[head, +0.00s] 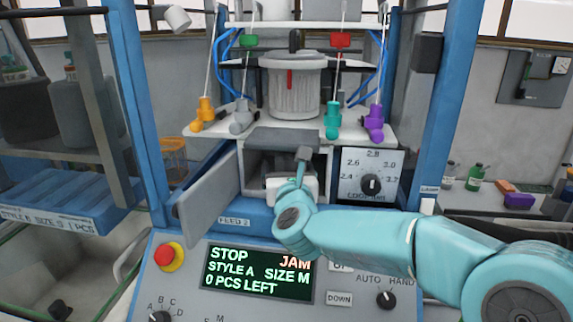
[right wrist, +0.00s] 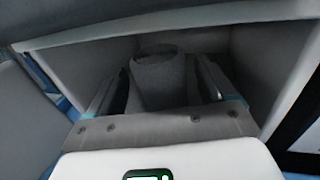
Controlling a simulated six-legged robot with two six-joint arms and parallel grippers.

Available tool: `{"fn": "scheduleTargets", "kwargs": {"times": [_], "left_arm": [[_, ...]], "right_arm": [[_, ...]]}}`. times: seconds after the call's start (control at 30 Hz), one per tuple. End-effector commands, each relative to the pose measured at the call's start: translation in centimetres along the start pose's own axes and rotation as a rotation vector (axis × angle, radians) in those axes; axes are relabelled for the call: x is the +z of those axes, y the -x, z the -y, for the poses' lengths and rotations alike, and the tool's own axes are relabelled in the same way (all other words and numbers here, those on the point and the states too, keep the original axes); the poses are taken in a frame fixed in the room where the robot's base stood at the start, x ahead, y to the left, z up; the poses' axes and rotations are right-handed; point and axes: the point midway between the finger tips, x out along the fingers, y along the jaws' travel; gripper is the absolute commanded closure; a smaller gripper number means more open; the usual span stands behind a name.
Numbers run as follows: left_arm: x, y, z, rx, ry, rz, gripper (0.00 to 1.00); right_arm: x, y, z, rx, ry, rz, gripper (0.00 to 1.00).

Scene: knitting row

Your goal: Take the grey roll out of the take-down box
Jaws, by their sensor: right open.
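The grey roll (right wrist: 158,72) stands inside the take-down box, in the middle of the right wrist view. The box's pale side wall (right wrist: 272,62) shows there too. In the head view the box (head: 250,160) is open at the front, under the needle head; my gripper and arm block the view of the roll. My right gripper (right wrist: 163,88) is open and reaches into the box, one finger on each side of the roll. I cannot tell whether either finger touches it. In the head view its white body (head: 291,187) fills the box mouth. My left gripper is not in view.
The box's grey door (head: 208,197) hangs open to the left. A dial panel (head: 371,175) borders the box on the right. Below, the screen (head: 258,271) reads STOP, JAM, 0 PCS LEFT. Blue posts stand at both sides. Coloured yarn feeders hang above.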

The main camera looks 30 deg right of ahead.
Motion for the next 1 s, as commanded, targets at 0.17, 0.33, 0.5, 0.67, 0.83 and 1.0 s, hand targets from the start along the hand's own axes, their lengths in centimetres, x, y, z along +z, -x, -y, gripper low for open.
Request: {"fn": "scheduleTargets", "kwargs": {"times": [0.17,0.33,0.5,0.67,0.83,1.0], "left_arm": [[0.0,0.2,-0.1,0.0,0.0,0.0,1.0],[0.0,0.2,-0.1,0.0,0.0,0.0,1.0],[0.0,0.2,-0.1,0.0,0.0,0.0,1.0],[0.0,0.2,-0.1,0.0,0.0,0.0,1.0],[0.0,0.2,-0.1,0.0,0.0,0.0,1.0],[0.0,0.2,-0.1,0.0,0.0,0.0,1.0]], "right_arm": [[0.0,-0.8,0.0,0.001,-0.001,0.0,0.17],[-0.1,-0.8,0.0,0.001,-0.001,0.0,0.3],[-0.1,-0.8,0.0,0.001,0.0,-0.001,0.71],[-0.1,-0.8,0.0,0.001,0.0,-0.001,0.72],[0.3,-0.8,0.0,0.0,-0.001,0.001,0.72],[2.0,-0.8,0.0,0.001,-0.003,0.003,0.72]]}}
